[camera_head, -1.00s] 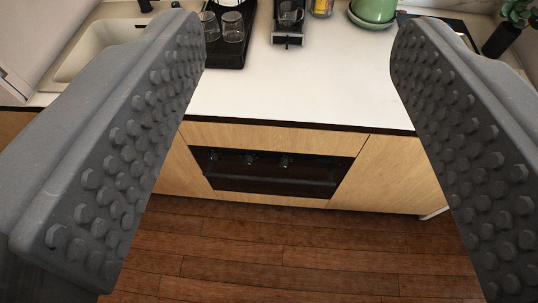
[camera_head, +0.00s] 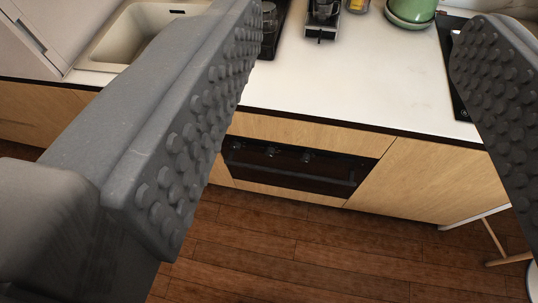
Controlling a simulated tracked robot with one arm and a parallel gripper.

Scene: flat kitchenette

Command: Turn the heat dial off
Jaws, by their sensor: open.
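My gripper (camera_head: 358,60) is open and empty, with its two studded grey fingers wide apart at the left and right of the view. Between and beyond them, the black oven front (camera_head: 290,168) sits in the wooden cabinet below the counter. Several small round dials show along its upper edge; one dial (camera_head: 307,156) is near the middle and another dial (camera_head: 271,152) is to its left. Their markings are too small to read. The gripper is apart from the dials. The left finger hides part of the area near the oven's left end.
The white counter (camera_head: 350,95) overhangs the oven. On it stand a green pot (camera_head: 410,10), a coffee machine (camera_head: 322,18), a dark rack and a black hob (camera_head: 457,75). A sink (camera_head: 125,40) is at left. A wooden-legged stool (camera_head: 495,240) stands at lower right. The floor before the oven is clear.

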